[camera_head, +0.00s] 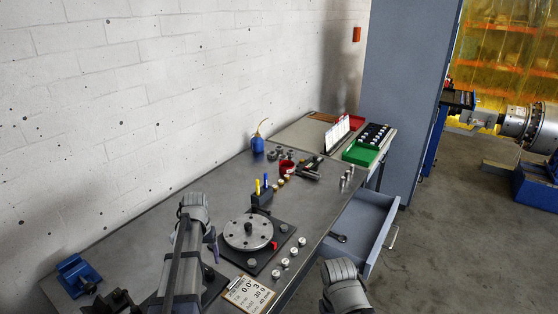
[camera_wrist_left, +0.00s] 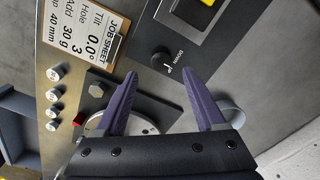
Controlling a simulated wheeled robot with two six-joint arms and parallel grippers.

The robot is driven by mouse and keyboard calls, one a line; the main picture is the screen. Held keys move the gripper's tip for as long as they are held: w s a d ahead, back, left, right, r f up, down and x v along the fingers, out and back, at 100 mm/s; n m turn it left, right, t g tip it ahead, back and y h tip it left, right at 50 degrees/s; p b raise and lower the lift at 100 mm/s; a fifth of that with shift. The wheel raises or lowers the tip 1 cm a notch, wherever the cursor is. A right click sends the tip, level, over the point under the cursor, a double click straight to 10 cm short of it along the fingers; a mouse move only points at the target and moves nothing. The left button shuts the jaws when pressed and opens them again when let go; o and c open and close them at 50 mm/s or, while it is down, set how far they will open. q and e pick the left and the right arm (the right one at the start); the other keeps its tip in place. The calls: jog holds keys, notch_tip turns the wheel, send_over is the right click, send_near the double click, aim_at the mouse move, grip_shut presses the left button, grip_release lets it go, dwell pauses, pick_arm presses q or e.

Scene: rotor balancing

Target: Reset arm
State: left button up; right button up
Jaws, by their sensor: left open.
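My left gripper (camera_head: 212,255) is open and empty, over the bench beside the rotor disc (camera_head: 248,231). In the left wrist view its two purple fingers stand apart (camera_wrist_left: 160,74), with a black knob (camera_wrist_left: 162,58) marked "DOWN" beyond the gap. The round grey rotor disc sits on a dark base plate (camera_head: 257,263), with a red piece (camera_head: 274,245) at its edge. The disc is partly hidden behind the gripper in the wrist view (camera_wrist_left: 148,127). Of my right arm (camera_head: 343,287), only a link shows at the bottom; its gripper is out of view.
A job sheet clipboard (camera_head: 248,294) lies at the bench's front edge, near several silver weights (camera_head: 285,263). A drawer (camera_head: 362,222) stands open at the front. A blue vise (camera_head: 77,275), a blue oil can (camera_head: 257,144) and a green tray (camera_head: 360,154) are on the worktops.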

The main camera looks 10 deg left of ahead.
pick_arm(q)
jog(key=s+d+m, duration=0.2)
jog(key=s+d, duration=0.3)
jog(key=d, duration=0.5)
jog(key=s+d+m, duration=0.2)
jog(key=s+d, duration=0.4)
jog(key=d, duration=0.4)
jog(key=s+d+m+y, duration=0.1)
jog(key=s+d, duration=0.4)
jog(key=d, duration=0.5)
jog(key=shift+s+m, duration=0.25)
jog(key=shift+m, duration=0.25)
jog(key=shift+d+r, duration=0.1)
jog(key=shift+c, duration=0.4)
